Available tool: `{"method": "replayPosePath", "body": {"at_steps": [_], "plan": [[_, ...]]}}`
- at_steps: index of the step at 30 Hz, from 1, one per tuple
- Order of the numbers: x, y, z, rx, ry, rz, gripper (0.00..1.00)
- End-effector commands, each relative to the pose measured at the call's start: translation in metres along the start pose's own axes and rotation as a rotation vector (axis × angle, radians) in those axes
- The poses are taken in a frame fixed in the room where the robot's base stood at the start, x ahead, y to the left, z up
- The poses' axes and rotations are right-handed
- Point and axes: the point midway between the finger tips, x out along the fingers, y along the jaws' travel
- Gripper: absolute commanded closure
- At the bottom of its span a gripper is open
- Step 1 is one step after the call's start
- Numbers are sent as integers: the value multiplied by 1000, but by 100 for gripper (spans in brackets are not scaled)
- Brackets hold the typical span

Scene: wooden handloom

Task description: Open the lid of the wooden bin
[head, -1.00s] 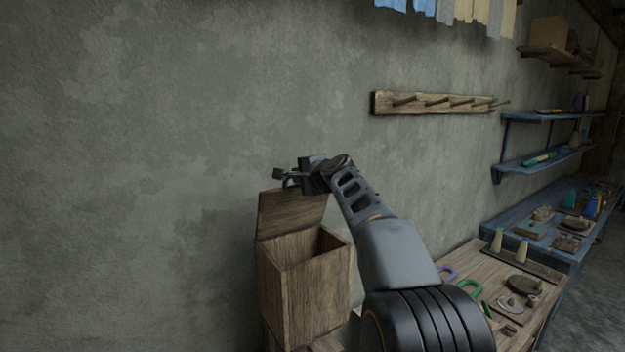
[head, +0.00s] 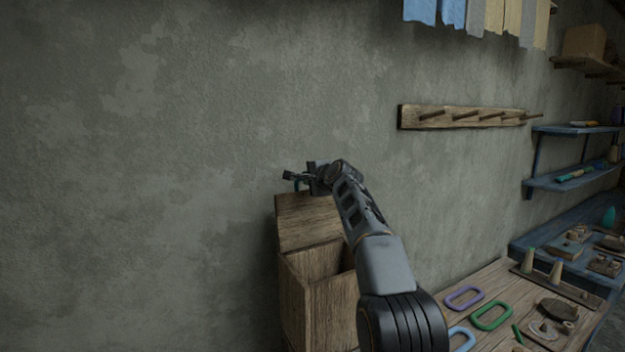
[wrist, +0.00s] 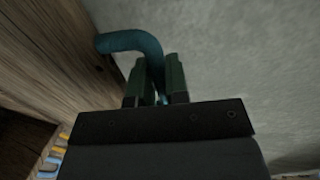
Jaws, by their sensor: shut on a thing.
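The wooden bin (head: 322,308) stands against the wall at the lower middle of the head view, partly hidden by my arm. Its lid (head: 308,222) is raised, standing up at the back with the dark inside of the bin showing below. My gripper (head: 296,181) is at the lid's upper edge. In the wrist view, my gripper (wrist: 156,88) is shut on a teal curved handle (wrist: 130,41) fixed to the wooden lid (wrist: 62,45).
A wooden table (head: 487,275) with purple, green and blue rings stands right of the bin. A peg rail (head: 465,117) and blue shelves (head: 570,180) are on the wall. The wall (head: 140,200) to the left is bare.

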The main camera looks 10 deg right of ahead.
Motion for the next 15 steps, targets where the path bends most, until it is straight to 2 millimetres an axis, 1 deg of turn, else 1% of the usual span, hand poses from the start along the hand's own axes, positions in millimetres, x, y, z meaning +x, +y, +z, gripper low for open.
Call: {"method": "replayPosePath", "body": {"at_steps": [10, 11, 15], "plan": [[0, -1, 0, -7, 1, -2, 100], [0, -1, 0, -7, 1, -2, 82], [0, -1, 0, -5, 1, -2, 69]]}}
